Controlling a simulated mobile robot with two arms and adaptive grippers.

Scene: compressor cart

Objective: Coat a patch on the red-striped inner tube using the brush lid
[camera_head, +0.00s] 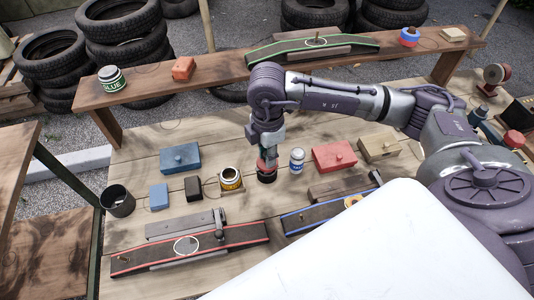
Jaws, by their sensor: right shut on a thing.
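The red-striped inner tube (240,236) lies along a grey block at the front left of the bench. It has a white-outlined oval patch area (186,245) and a metal clamp-like part (220,224) near it. My right gripper (267,157) points down over the middle of the bench, shut on a dark round piece with red on top, which seems to be the brush lid (266,175). Whether that piece touches the bench, and any brush beneath it, I cannot tell. An open yellow-labelled tin (231,180) stands just left of it. My left gripper is not in view.
A white-and-blue can (297,160) stands close right of the gripper. Blue (180,158) and red (334,156) boxes stand behind. A blue-striped tube (300,219) lies front right. A dark cup (117,201) is at the left edge. A glue jar (111,79) stands on the raised shelf.

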